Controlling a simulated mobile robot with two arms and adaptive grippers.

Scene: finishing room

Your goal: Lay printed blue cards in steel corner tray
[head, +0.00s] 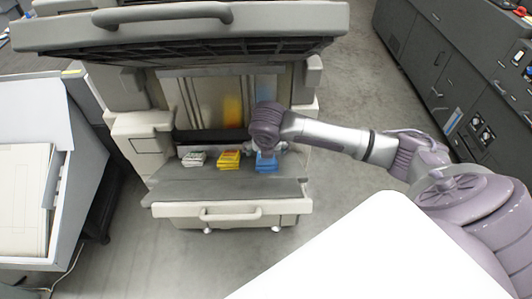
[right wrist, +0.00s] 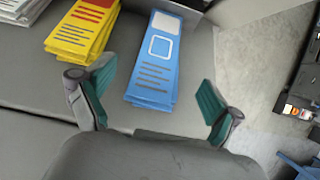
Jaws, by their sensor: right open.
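A stack of printed blue cards (head: 266,163) lies on the grey shelf of the machine, at the right of a row of stacks. In the right wrist view the blue cards (right wrist: 153,62) show a white panel, a white outlined square and brown lines. My right gripper (right wrist: 155,88) is open, with its teal-padded fingers apart to the left and right of the near part of the blue stack. Nothing is between the pads in its grip. In the head view my right wrist partly covers the blue cards. I cannot make out the steel corner tray with certainty. My left gripper is not in view.
A yellow stack (head: 229,159) and a white stack (head: 194,159) lie left of the blue cards on the shelf (head: 180,190). The machine's raised lid (head: 180,27) hangs above. A grey unit stands at left, dark cabinets (head: 450,70) at right. Floor between is clear.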

